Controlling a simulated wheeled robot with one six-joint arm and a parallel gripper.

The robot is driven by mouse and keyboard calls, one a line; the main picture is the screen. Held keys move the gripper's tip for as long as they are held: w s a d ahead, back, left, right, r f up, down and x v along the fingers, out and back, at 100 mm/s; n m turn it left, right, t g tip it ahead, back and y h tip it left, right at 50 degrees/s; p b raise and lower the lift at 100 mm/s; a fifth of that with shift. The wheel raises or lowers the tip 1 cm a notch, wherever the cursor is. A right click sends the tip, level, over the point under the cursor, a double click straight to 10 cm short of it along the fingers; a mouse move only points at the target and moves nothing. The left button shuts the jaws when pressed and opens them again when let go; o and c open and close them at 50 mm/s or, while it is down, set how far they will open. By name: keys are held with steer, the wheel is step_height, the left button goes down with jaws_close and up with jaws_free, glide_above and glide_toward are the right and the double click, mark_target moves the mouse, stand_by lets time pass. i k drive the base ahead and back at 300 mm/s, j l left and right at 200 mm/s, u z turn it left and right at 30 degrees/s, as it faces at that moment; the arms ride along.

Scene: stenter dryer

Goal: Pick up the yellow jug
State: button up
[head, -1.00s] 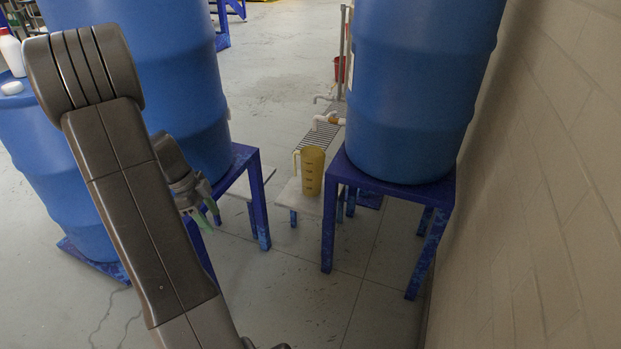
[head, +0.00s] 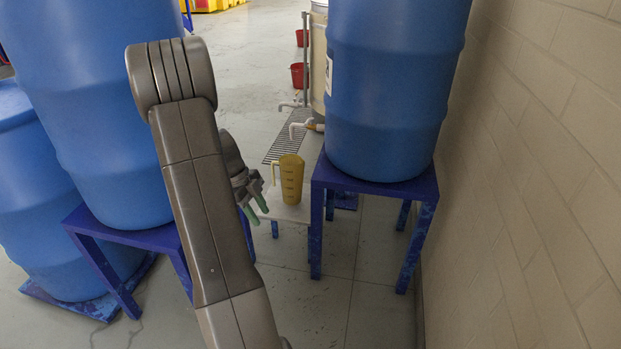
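The yellow jug (head: 291,180) stands upright on a low white-topped stand (head: 284,211) between two blue drums, with its handle on the left side. My gripper (head: 257,209) has green-tipped fingers and appears in front of and to the left of the jug in the picture. The fingertips are apart with nothing between them. The gripper does not touch the jug. My arm hides part of the left drum and its stand.
A blue drum (head: 392,90) on a blue stand (head: 375,183) is right of the jug, beside a block wall (head: 545,170). Another blue drum (head: 95,110) stands left. White taps (head: 300,128) and a floor grate (head: 283,146) lie behind the jug. Floor in front is clear.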

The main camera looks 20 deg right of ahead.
mark_target(287, 180)
steer(key=i+l+z, duration=0.1)
steer(key=i, duration=0.6)
steer(key=i+l+z, duration=0.15)
steer(key=i, duration=0.6)
